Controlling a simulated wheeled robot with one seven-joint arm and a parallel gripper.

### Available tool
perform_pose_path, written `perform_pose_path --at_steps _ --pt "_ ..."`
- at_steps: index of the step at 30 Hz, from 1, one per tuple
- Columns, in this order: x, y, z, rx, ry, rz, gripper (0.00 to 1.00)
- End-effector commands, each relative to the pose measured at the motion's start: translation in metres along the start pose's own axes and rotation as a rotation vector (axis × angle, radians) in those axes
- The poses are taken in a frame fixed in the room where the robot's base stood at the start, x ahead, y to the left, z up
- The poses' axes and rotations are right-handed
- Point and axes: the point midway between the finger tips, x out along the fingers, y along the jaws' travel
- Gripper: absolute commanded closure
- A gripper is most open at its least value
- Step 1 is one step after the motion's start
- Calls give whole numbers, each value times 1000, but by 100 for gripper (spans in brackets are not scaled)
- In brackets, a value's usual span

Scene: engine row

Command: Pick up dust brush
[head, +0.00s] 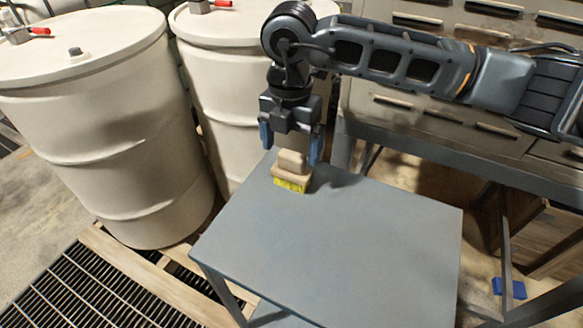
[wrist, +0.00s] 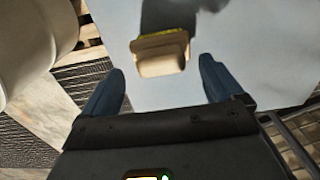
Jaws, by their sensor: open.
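The dust brush (head: 292,170) stands near the back left corner of a grey table, with a tan wooden block and handle on top and yellow bristles at the bottom. My gripper (head: 291,150) is above it, pointing down, with its blue fingers apart on either side of the handle. In the wrist view the brush (wrist: 161,55) shows ahead of and between the two fingertips of my gripper (wrist: 164,70). The fingers do not appear to touch it. The brush's underside is hidden.
The grey table (head: 340,240) is otherwise bare. Two cream drums (head: 110,130) stand at the left on a wooden pallet. A drawer cabinet (head: 440,120) stands behind the table. A blue item (head: 508,288) lies on the floor at the right.

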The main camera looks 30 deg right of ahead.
Motion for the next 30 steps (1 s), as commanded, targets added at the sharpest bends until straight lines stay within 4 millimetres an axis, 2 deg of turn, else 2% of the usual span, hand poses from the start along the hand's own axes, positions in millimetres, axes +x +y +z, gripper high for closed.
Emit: perform_pose_path --at_steps 6,9,17,27,30 --pt "30 -1 2 0 4 0 6" --pt "38 -1 2 0 3 0 6" --pt "41 -1 2 -1 2 1 6" --pt "41 -1 2 -1 2 1 39" --pt "40 -1 2 -1 2 2 44"
